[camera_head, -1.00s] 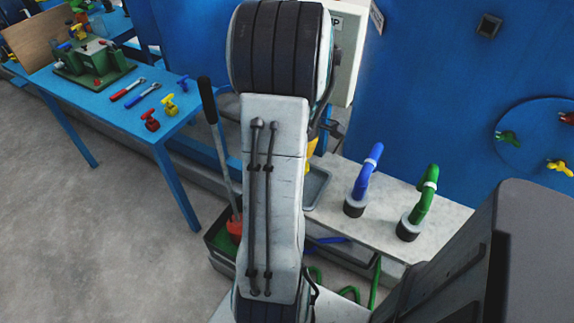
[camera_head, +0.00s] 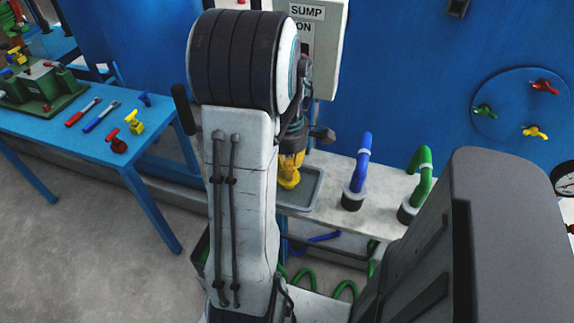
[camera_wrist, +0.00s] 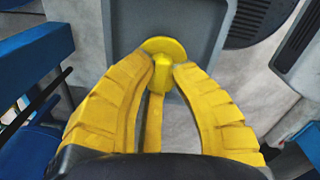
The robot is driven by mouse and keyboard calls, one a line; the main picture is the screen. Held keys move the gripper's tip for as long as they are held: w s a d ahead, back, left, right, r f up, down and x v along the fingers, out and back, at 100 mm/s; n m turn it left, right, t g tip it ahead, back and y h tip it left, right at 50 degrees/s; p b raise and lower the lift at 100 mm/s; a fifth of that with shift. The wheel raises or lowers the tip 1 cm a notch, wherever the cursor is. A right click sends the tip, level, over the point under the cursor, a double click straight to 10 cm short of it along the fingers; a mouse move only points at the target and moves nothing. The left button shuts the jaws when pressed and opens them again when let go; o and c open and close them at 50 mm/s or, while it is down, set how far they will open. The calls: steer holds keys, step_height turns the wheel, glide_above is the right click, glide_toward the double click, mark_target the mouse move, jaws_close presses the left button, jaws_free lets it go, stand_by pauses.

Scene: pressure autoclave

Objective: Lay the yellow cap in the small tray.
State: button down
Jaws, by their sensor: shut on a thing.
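The yellow cap (camera_wrist: 163,47) shows in the wrist view as a round disc with a stubby grip. My gripper (camera_wrist: 160,72) has its yellow fingers shut on that grip. The small grey tray (camera_wrist: 200,20) lies beneath the cap in the wrist view, and the cap appears over its floor near the front wall. In the head view my gripper (camera_head: 290,172) is over the tray (camera_head: 304,206), partly hidden by my arm. I cannot tell whether the cap touches the tray floor.
A blue pipe (camera_head: 358,170) and a green pipe (camera_head: 421,180) stand on the pale bench right of the tray. A blue table (camera_head: 60,127) with tools and valves is at the left. A grey sump box (camera_head: 318,50) hangs on the blue wall behind.

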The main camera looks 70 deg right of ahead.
steer(key=c, duration=1.2)
jaws_free()
steer(key=shift+f, duration=0.1)
steer(key=r, duration=0.8)
steer(key=r+p, duration=0.1)
steer(key=r, duration=0.3)
steer(key=shift+a+r, duration=0.2)
steer(key=shift+a, duration=0.05)
steer(key=w+a+m+t, duration=0.1)
steer(key=w+a+m, duration=0.1)
steer(key=w+a, duration=1.25)
steer(key=shift+s+a+f+m+t, duration=0.25)
steer(key=shift+a+f+m+t, duration=0.15)
steer(key=shift+a, duration=2.7)
steer(key=shift+s+a+f+m+t, duration=0.3)
steer(key=shift+a+f+m, duration=0.2)
steer(key=shift+a, duration=2.65)
steer(key=shift+s+a+f+m+t, duration=0.3)
steer(key=shift+a+f+m, duration=0.15)
steer(key=shift+a, duration=2.65)
